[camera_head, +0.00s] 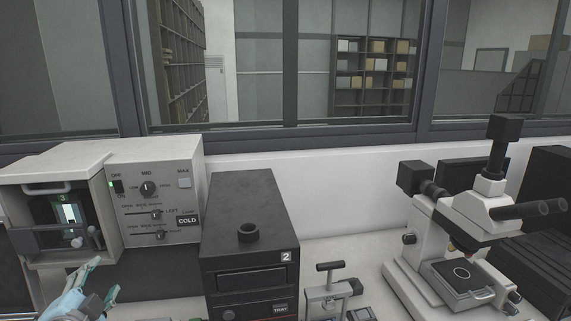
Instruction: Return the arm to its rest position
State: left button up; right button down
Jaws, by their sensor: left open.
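My left gripper (97,285) is at the lower left edge of the head view, in front of the mounting press and below its chamber. Its fingers are apart and nothing shows between them. The rest of the left arm is cut off by the bottom of the picture. The mounting press (155,160) is a pale grey box with a knob, sliders and a COLD label. Its chamber front (75,242) at the left shows a lit window. My right gripper is not in view.
A black box (250,207) marked 2, with a dark ring (249,232) on top, stands right of the press. A small hand press (327,290) is beside it. A microscope (465,220) stands at the right. Bare bench shows between them, below the windows.

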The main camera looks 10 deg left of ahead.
pick_arm(q)
jog(key=s+d+f+n+g+h, duration=0.1)
jog(key=s+d+f+n+g, duration=0.3)
jog(key=s+f, duration=0.55)
jog(key=s+d+f+n+g+h, duration=0.15)
jog(key=s+d+f+g, duration=0.4)
jog(key=f, duration=0.75)
jog(key=s+d+f+n+g+h, duration=0.25)
jog(key=s+d+f, duration=0.25)
jog(key=s+d, duration=0.5)
notch_tip(320, 180, down, 20)
jog(key=a+f+b, duration=0.1)
jog(key=a+b, duration=0.2)
jog(key=s+f+g+b, duration=0.1)
jog(key=s+f+b, duration=0.1)
jog(key=s+f, duration=1.3)
jog(key=shift+f+g+b, duration=0.3)
jog(key=shift+f+b, duration=0.1)
jog(key=shift+f, duration=0.25)
jog(key=shift+s+a, duration=0.1)
